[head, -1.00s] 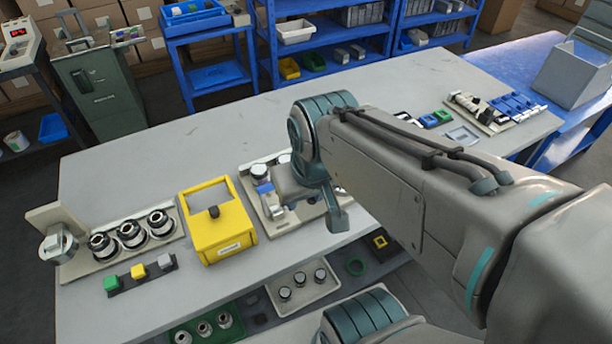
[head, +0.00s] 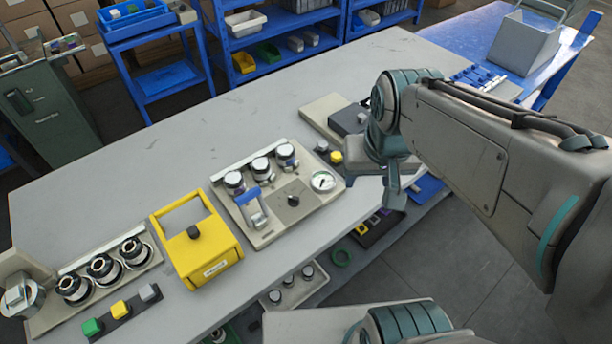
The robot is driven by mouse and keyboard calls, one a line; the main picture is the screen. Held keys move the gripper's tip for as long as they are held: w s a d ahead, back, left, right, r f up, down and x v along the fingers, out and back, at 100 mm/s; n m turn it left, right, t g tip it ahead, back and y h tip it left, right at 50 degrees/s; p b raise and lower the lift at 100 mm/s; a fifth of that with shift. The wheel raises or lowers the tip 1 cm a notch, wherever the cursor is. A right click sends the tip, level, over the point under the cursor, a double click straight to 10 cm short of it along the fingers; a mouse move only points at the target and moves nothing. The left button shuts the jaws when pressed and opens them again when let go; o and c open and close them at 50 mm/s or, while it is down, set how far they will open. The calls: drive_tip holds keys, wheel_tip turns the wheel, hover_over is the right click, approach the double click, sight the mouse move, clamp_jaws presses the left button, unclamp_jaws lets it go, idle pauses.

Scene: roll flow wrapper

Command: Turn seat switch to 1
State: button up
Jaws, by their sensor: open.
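A beige panel (head: 268,232) lies on the grey table. It carries a small black rotary knob (head: 293,200), a round white gauge (head: 323,181), a blue-topped lever (head: 247,197) and a row of three round black-and-white fittings (head: 261,167). The knob may be the seat switch; no label or number is readable at this size. A yellow box (head: 213,262) with another black knob (head: 193,232) stands left of the panel. My gripper (head: 391,188) is open, pointing down to the right of the gauge, apart from the panel. My wrist partly hides it.
Three buttons, green (head: 92,327), yellow (head: 120,308) and grey, sit at the front left beside a rack of round fittings. A beige plate with a dark block (head: 347,119) lies behind the panel. The table's middle and back are clear.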

drive_tip(key=w+a+f+m+g+b, duration=0.25)
drive_tip(key=w+a+f, duration=0.3)
drive_tip(key=w, duration=0.45)
drive_tip(key=m+b, duration=0.1)
drive_tip(key=b, duration=0.1)
approach(294, 197)
drive_tip(key=shift+g, duration=0.25)
drive_tip(key=f, duration=0.5)
drive_tip(key=f+p, duration=0.1)
drive_tip(key=f, duration=0.2)
drive_tip(key=shift+w+f, duration=0.25)
drive_tip(key=c, duration=1)
